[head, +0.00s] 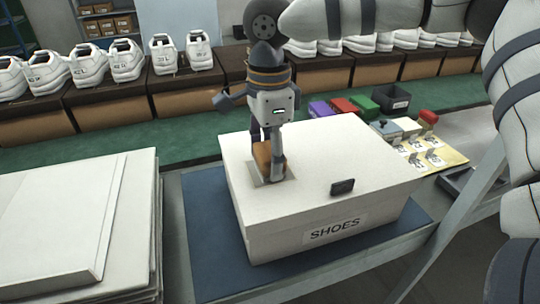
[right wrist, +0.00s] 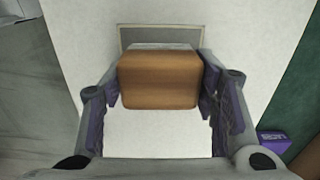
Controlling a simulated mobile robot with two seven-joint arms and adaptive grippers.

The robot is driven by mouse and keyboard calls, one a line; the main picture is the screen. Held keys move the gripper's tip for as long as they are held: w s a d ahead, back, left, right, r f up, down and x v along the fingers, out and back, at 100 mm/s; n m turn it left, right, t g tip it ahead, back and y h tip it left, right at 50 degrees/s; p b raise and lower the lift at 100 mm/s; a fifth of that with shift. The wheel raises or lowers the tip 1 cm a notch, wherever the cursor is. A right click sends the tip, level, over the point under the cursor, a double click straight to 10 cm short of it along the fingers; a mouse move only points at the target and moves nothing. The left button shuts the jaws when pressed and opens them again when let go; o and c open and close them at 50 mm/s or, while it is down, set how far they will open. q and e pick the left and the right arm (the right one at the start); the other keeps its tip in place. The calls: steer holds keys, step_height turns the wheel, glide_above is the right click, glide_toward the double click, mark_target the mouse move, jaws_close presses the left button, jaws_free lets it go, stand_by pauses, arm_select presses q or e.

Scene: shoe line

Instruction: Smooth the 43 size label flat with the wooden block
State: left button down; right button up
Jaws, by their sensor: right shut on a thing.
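My right gripper (head: 267,172) is shut on the wooden block (head: 264,155), and the block also shows between the fingers in the right wrist view (right wrist: 160,80). The block is over a grey rectangle (right wrist: 160,36) on the lid of the white shoe box (head: 310,150). I cannot tell whether it touches the lid. A thin pale strip (right wrist: 160,46) shows at the block's far edge and may be the 43 size label; its number is hidden. The box lid is closed and "SHOES" is on its front. My left gripper is not in view.
A small dark object (head: 342,187) lies near the lid's front edge. A yellow card with number labels (head: 438,158) lies right of the box, near coloured blocks (head: 362,105) and a dark bin (head: 396,98). White box lids (head: 75,220) are stacked at left; shoes line the back.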

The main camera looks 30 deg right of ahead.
steer(key=shift+r+p, duration=0.3)
steer(key=shift+r, duration=2.7)
steer(key=shift+r, duration=0.1)
steer(key=shift+r, duration=1.4)
